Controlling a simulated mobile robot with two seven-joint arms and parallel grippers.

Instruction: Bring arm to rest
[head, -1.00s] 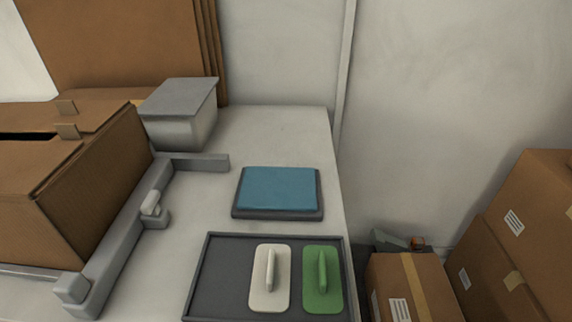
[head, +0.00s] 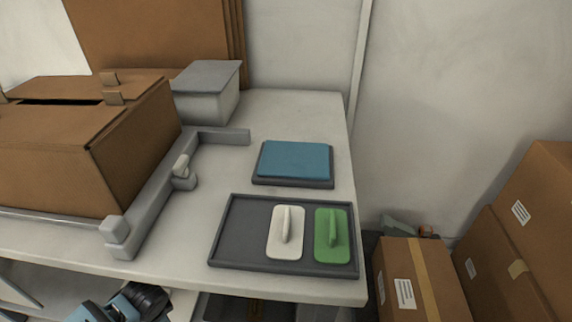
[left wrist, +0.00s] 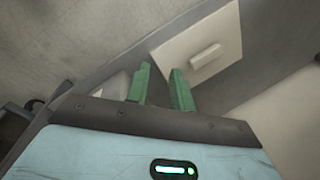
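My left gripper (left wrist: 160,90) shows in the left wrist view, its two green fingers apart with nothing seen between them. Beyond the fingertips is a pale square panel with a raised handle (left wrist: 205,55). In the head view, a blue and black part at the lower left, below the table's front edge, looks like my own arm; no fingers show there. My right gripper is in neither view.
The table (head: 300,113) bears an open cardboard box (head: 60,165), a grey lidded bin (head: 208,92), a blue pad (head: 295,158) and a dark tray (head: 240,225) with a white (head: 285,245) and a green handled plate (head: 331,245). Cardboard boxes (head: 420,285) stand at right.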

